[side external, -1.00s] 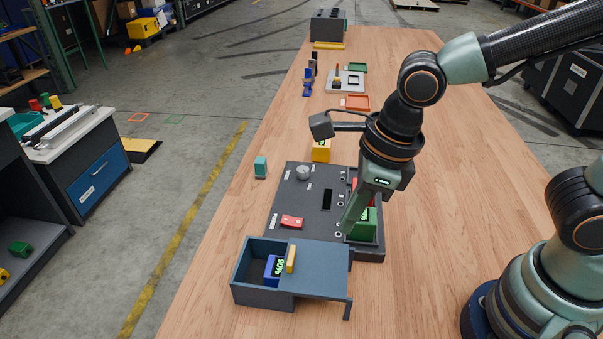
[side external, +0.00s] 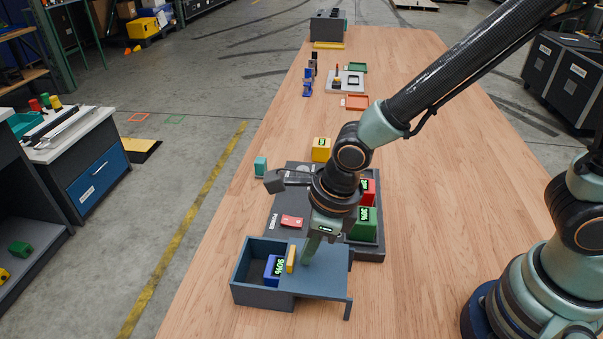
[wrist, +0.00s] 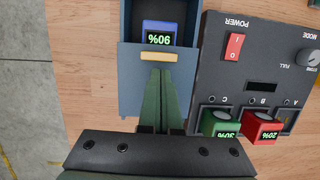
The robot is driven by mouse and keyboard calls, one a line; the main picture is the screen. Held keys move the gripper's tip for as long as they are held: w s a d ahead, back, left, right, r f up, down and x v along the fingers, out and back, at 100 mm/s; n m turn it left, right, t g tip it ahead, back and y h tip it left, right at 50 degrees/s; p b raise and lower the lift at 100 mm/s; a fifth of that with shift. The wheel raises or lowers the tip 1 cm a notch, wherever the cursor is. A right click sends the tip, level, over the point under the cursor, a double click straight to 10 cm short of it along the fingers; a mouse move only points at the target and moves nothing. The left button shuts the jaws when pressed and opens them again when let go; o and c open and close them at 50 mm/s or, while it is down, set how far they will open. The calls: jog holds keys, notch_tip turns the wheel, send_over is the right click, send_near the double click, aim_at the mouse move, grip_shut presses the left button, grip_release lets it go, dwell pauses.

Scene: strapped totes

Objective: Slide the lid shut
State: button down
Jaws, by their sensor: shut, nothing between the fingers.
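The grey-blue box (side external: 262,292) stands at the near end of the table, with its flat sliding lid (side external: 328,277) drawn partly off to the right. A yellow handle (side external: 291,259) stands on the lid's left edge. A blue block reading 90% (side external: 272,267) sits in the open left part; it also shows in the wrist view (wrist: 161,32). My gripper (side external: 305,262) is shut and empty, its tips low over the lid just right of the handle. In the wrist view the fingertips (wrist: 160,72) are close beside the handle (wrist: 158,56); I cannot tell whether they touch.
A dark panel (side external: 283,206) with a red power switch (side external: 292,221) lies just behind the box. Green (side external: 364,222) and red (side external: 368,191) blocks sit in its bays. A yellow block (side external: 321,149) and a teal block (side external: 260,166) stand beyond.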

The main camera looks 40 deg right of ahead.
jog(key=shift+w+a, duration=0.1)
jog(key=shift+a, duration=0.05)
jog(key=w+a, duration=0.6)
jog(key=shift+w+a, duration=0.2)
jog(key=shift+w, duration=0.1)
dwell(0.4)
jog(key=s+d, duration=0.3)
jog(key=v, duration=0.9)
jog(key=s+d+r+n+t, duration=0.1)
jog(key=d+r+n, duration=0.3)
jog(key=d+n, duration=0.8)
jog(key=s+d+r+n+t+h, duration=0.1)
jog(key=s+d+r+n+t, duration=0.1)
jog(key=d+n, duration=0.9)
jog(key=r+n, duration=0.1)
jog(key=n, duration=0.3)
jog(key=shift+d+r+h, duration=0.3)
jog(key=shift+d+r, duration=0.1)
